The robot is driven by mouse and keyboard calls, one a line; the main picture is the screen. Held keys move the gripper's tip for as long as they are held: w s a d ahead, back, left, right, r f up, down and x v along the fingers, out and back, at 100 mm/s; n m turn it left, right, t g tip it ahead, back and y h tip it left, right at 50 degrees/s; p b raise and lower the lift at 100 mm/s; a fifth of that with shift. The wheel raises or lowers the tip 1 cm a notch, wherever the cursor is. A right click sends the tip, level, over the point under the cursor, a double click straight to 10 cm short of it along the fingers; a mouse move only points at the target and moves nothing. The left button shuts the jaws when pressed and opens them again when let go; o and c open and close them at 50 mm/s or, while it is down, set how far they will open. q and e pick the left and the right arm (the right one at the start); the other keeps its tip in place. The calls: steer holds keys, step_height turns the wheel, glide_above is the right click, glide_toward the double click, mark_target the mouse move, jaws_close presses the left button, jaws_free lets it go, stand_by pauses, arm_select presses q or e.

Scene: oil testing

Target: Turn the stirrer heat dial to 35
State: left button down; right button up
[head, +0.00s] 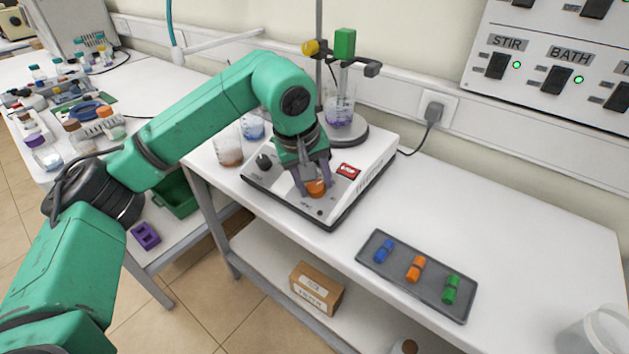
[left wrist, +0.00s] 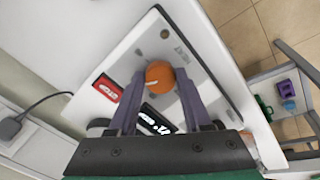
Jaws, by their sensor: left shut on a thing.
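The stirrer (head: 345,205) is a white box on the white bench, with a round plate on top at the back. A dark knob (head: 263,162) sits at the panel's left. My left gripper (head: 312,186) comes down from above and is shut on the orange dial. In the left wrist view, its two fingers sit on either side of the dial (left wrist: 159,74), whose pale pointer line shows. The display digits are too blurred to read. My right gripper is not in view.
A beaker (head: 339,108) with purple liquid stands on the plate under a clamp stand. Glass beakers (head: 228,150) stand left of the stirrer. A grey tray (head: 440,298) with three coloured pieces lies at the front right.

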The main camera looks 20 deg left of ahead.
arm_select(q)
steer(key=shift+r, duration=0.1)
steer(key=shift+c, duration=1.8)
jaws_free()
steer(key=v, duration=1.4)
steer(key=shift+r, duration=0.25)
